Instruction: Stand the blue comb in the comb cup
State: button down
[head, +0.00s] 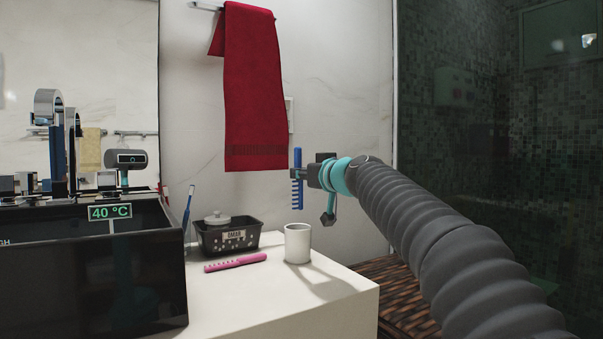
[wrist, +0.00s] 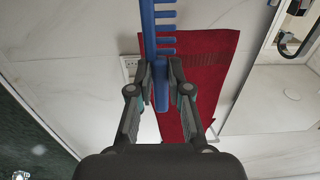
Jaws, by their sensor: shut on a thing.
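The blue comb (head: 297,196) is upright in the head view, its teeth facing left. A plain white cup (head: 297,245) stands upright on the white counter. In the picture the comb's lower end is a little above the cup's rim, apart from it; the exact depth between them is hard to tell. The cup's inside is mostly hidden.
A pink comb (head: 235,263) lies flat left of the cup. A dark labelled basket (head: 214,239) holding a white-lidded item stands behind it. A blue toothbrush (head: 188,212) leans beside the black sink (head: 90,275). A red towel (head: 252,90) hangs behind. The counter's front right is clear.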

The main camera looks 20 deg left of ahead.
aim_at(299, 208)
jog(key=shift+f+b, duration=1.05)
jog(key=shift+f, duration=3.15)
jog(key=c, duration=1)
grip_release()
jog(key=v, duration=1.2)
jog(key=shift+w+d, duration=0.1)
